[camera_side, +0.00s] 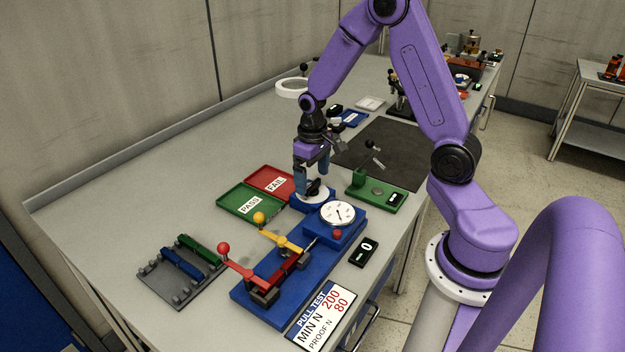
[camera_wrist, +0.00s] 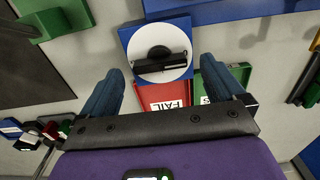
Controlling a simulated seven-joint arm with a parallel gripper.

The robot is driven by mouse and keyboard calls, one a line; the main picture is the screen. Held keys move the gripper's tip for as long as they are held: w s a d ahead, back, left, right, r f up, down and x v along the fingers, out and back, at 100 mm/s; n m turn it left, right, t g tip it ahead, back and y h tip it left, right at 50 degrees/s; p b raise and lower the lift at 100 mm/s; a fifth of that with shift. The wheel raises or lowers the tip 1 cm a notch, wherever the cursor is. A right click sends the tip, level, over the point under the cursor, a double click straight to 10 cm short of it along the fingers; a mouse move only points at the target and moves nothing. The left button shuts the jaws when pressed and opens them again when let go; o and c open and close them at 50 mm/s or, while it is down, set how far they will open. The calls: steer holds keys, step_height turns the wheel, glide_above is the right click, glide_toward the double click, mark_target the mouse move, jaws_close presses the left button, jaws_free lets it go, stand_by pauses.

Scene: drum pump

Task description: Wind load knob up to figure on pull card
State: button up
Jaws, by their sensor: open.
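The load knob (camera_side: 318,193) sits at the far end of the blue pull-test rig (camera_side: 262,293). In the wrist view the knob (camera_wrist: 160,66) shows as a black bar and hub on a white disc, on a blue block. My gripper (camera_side: 312,188) is open and points down just over the knob. In the wrist view my two blue fingers (camera_wrist: 162,70) stand apart on either side of the knob; I cannot tell whether they touch it. The pull card (camera_side: 320,318) reads MIN N 200, PROOF N 80. The black readout (camera_side: 364,251) shows 0.
A white dial gauge (camera_side: 338,214) stands close beside the knob. Red (camera_side: 223,248) and yellow (camera_side: 260,218) ball-ended levers rise from the rig. Green PASS (camera_side: 236,206) and red FAIL (camera_side: 284,172) trays lie left. A green lever fixture (camera_side: 374,194) stands right.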

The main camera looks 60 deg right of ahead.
steer(key=shift+f, duration=0.85)
steer(key=c, duration=1)
steer(key=shift+m, duration=2)
steer(key=shift+c, duration=0.2)
steer(key=o, duration=1)
steer(key=shift+o, duration=0.2)
